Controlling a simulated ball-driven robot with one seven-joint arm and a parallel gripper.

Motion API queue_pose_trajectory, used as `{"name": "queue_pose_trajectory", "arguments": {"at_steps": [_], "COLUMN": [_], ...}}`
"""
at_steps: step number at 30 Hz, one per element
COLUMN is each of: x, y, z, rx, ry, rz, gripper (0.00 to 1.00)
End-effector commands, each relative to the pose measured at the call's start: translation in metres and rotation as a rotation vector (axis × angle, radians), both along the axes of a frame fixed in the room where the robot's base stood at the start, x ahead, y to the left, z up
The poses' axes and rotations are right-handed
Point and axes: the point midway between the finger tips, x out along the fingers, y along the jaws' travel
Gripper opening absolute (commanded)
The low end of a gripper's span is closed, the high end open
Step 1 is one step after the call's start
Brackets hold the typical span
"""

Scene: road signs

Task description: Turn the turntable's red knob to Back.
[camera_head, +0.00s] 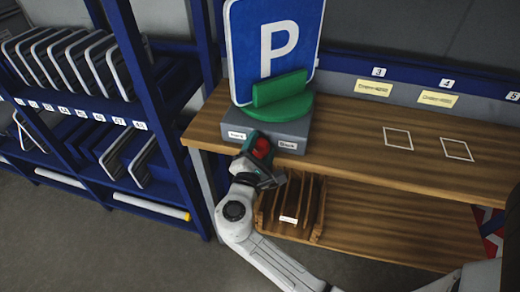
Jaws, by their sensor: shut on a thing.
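The turntable has a grey base (293,127) on the wooden workbench, with a green round holder (280,95) on top. A blue parking sign (272,45) with a white P stands upright in the holder, facing front. The red knob (262,148) is on the front face of the base, between a white label at left, too small to read surely, and a white label that appears to say Back (287,145) at right. My gripper (260,153) is at the front of the base, shut on the red knob. Its fingers partly cover the knob, and the knob's pointing direction cannot be told.
A blue rack (100,110) with several sign plates stands at left. Below the benchtop (350,135), a wooden slotted holder (290,205) sits on the lower shelf, close to my arm. White square outlines (398,138) mark the clear right part of the bench.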

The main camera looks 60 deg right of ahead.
Motion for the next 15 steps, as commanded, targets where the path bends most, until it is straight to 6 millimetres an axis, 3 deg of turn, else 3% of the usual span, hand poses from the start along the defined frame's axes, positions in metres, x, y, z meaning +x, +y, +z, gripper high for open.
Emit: {"name": "queue_pose_trajectory", "arguments": {"at_steps": [13,14,15], "x": [-0.0002,-0.0003,-0.0002], "y": [0.0002,0.0002,0.0002], "z": [-0.0004,-0.0005,-0.0006], "rx": [0.005,0.005,0.004], "ry": [-0.009,-0.009,-0.008], "rz": [0.000,0.000,0.000], "gripper": [0.28,0.59,0.63]}}
